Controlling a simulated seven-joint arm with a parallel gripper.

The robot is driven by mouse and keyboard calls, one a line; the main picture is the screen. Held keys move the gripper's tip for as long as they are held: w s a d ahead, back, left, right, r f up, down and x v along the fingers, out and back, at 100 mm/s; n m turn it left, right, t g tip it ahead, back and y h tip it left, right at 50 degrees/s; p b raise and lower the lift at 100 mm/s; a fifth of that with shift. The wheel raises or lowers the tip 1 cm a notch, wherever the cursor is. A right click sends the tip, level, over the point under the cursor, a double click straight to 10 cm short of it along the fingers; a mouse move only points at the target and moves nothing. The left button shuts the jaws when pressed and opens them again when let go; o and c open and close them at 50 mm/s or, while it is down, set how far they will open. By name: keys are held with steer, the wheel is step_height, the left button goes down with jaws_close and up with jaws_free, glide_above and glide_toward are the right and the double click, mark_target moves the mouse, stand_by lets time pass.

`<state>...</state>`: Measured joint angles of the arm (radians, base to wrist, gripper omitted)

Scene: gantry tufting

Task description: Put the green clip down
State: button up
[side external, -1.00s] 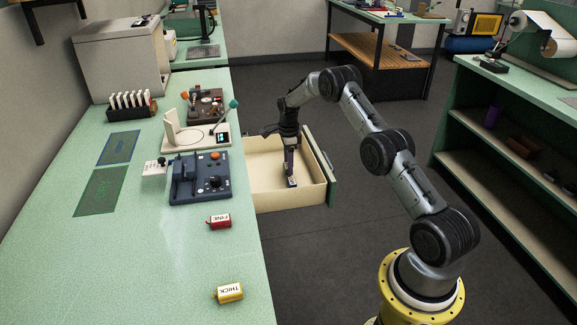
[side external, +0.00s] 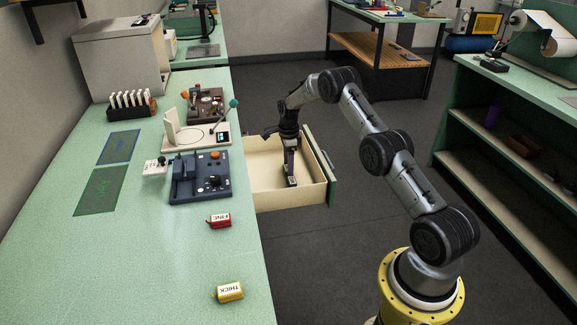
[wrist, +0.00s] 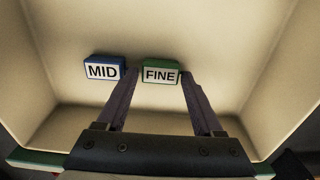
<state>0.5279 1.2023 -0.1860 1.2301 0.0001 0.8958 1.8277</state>
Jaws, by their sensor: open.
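The green clip (wrist: 161,72), labelled FINE, lies on the floor of the open cream drawer (side external: 262,195). In the wrist view my gripper (wrist: 159,77) is open, with one finger on each side of the green clip; I cannot tell whether either touches it. A blue clip (wrist: 104,69), labelled MID, lies just left of it, close to the left finger. In the side view my gripper (side external: 290,172) reaches down into the drawer, and a small blue-and-white block (side external: 291,181) shows at its tips. The green clip cannot be made out there.
The drawer walls surround my gripper. The green bench (side external: 180,260) beside it holds a red spool (side external: 219,221), a yellow spool (side external: 229,292), a dark blue device (side external: 205,185) and a white stand (side external: 185,137). The drawer floor around the clips is bare.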

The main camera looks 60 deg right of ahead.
step_height(320, 180, up, 12)
steer(key=s+a+r+n+t, duration=0.1)
steer(key=s+a+r+n, duration=0.45)
steer(key=a+r, duration=0.4)
steer(key=s+a+r+n+t, duration=0.1)
steer(key=s+a+r+n, duration=0.4)
steer(key=a+r+n, duration=0.45)
steer(key=s+a+r+n+t, duration=0.1)
steer(key=s+a+r+n, duration=0.15)
steer(key=s, duration=0.35)
steer(key=s+a+r+n+t, duration=0.1)
steer(key=s+a+r+n, duration=0.1)
steer(key=s+a, duration=0.3)
steer(key=s+a+f+n, duration=0.1)
steer(key=s+f+n, duration=0.1)
steer(key=s, duration=0.4)
steer(key=s+a+f+n+t, duration=0.1)
steer(key=s+a+f+n, duration=0.1)
steer(key=s+n, duration=0.3)
steer(key=shift+s+f+t, duration=0.15)
steer(key=shift+s+t, duration=0.15)
steer(key=shift+s, duration=0.7)
steer(key=shift+a, duration=0.1)
steer(key=shift+c, duration=0.2)
